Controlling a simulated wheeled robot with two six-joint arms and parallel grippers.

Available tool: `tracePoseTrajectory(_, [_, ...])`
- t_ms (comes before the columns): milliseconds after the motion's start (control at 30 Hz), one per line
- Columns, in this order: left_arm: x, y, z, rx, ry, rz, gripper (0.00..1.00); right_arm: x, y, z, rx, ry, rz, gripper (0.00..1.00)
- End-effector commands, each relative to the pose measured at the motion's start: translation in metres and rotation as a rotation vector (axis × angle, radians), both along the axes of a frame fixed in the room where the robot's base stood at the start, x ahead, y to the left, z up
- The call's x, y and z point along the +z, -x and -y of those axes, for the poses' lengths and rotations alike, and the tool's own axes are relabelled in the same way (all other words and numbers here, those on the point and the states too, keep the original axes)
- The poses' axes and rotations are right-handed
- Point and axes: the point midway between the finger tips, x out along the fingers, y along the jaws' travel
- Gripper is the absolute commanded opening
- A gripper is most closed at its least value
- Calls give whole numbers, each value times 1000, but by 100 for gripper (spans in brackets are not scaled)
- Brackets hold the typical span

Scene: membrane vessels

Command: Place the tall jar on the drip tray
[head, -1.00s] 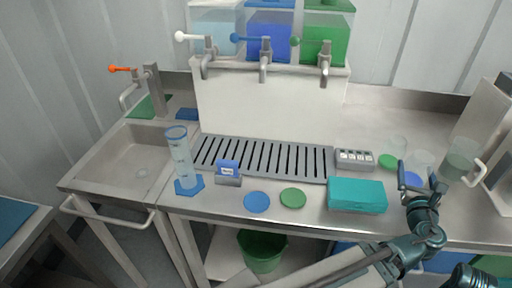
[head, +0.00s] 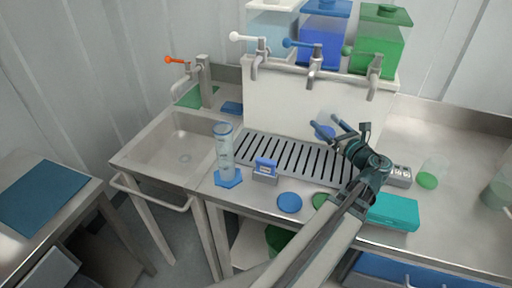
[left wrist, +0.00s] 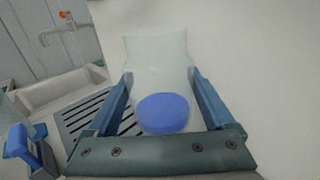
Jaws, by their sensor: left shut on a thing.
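My left gripper (head: 328,127) is shut on the tall jar, a clear vessel with a blue disc at one end (head: 325,132). It holds the jar above the right part of the slotted drip tray (head: 285,154), in front of the white tap panel. In the left wrist view the jar (left wrist: 157,52) sits between the two fingers (left wrist: 160,85), blue disc nearest the camera. Tray slots show below and to the left. In the head view the clear body is hardly visible against the panel. My right gripper is out of view.
A clear measuring cylinder (head: 225,150) on a blue base and a small blue-labelled stand (head: 265,171) are left and front of the tray. Taps (head: 315,72) overhang behind. A teal box (head: 394,211) and grey switch block (head: 399,175) lie right.

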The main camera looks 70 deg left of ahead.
Motion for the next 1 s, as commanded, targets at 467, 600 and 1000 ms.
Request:
tracePoseTrajectory(467, [15, 151, -102, 449, 0, 0, 27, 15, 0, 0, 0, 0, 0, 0])
tracePoseTrajectory(600, [17, 182, -114, 532, 0, 0, 27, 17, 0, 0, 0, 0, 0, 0])
tracePoseTrajectory(1000, [12, 198, -119, 577, 0, 0, 27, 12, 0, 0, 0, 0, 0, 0])
